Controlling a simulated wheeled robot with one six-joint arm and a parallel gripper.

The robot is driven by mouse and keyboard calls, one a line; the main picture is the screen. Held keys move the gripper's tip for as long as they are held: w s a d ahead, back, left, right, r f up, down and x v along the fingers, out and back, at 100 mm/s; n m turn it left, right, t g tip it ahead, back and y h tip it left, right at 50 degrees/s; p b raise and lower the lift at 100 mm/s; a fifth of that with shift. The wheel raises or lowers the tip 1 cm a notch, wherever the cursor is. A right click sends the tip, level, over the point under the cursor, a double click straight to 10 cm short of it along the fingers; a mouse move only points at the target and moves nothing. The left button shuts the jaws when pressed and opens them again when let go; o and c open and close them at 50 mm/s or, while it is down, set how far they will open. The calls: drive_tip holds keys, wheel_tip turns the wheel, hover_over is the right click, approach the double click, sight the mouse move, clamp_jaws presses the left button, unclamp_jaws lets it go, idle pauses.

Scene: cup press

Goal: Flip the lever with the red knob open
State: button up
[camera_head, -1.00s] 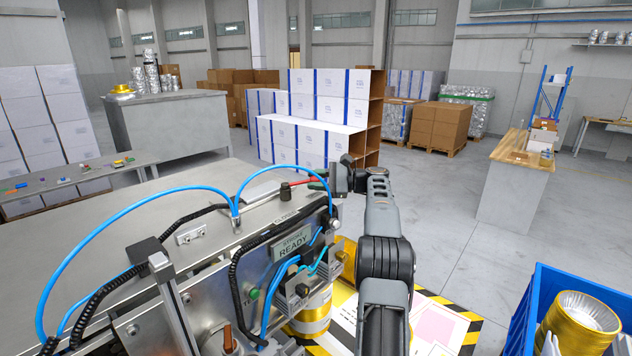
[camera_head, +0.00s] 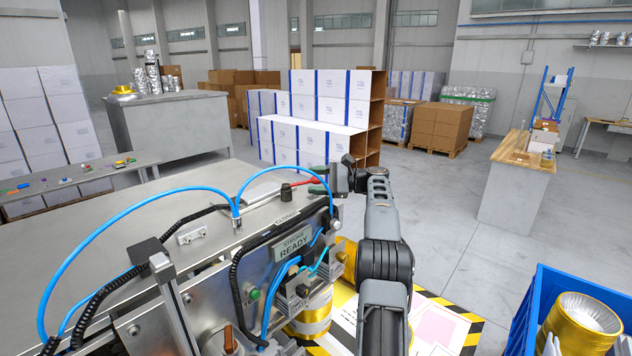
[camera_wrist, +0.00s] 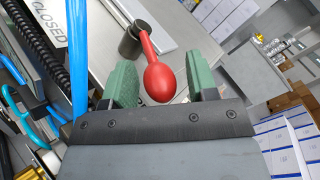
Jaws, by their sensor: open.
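The lever's red knob (camera_wrist: 161,81) sits between the two green fingers of my gripper (camera_wrist: 165,85) in the wrist view. The fingers stand apart, with a gap to the knob on each side. The red shaft runs up to a black pivot (camera_wrist: 131,40) on the metal machine top. In the head view the red lever (camera_head: 308,181) lies low along the machine top from its black pivot (camera_head: 286,192) toward my gripper (camera_head: 320,180). My wrist hides part of the knob there.
A "CLOSED" label (camera_wrist: 48,22) and a blue hose (camera_wrist: 78,50) are left of the lever. The press panel (camera_head: 292,242) reads "READY". A blue crate (camera_head: 582,290) with gold-and-silver cups stands at the right. Open floor (camera_head: 440,220) lies beyond my arm.

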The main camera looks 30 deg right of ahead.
drive_tip(key=shift+d, duration=0.1)
drive_tip(key=v, duration=0.7)
drive_tip(key=shift+s, duration=0.2)
drive_tip(key=shift+d, duration=0.15)
drive_tip(key=shift+c, duration=0.2)
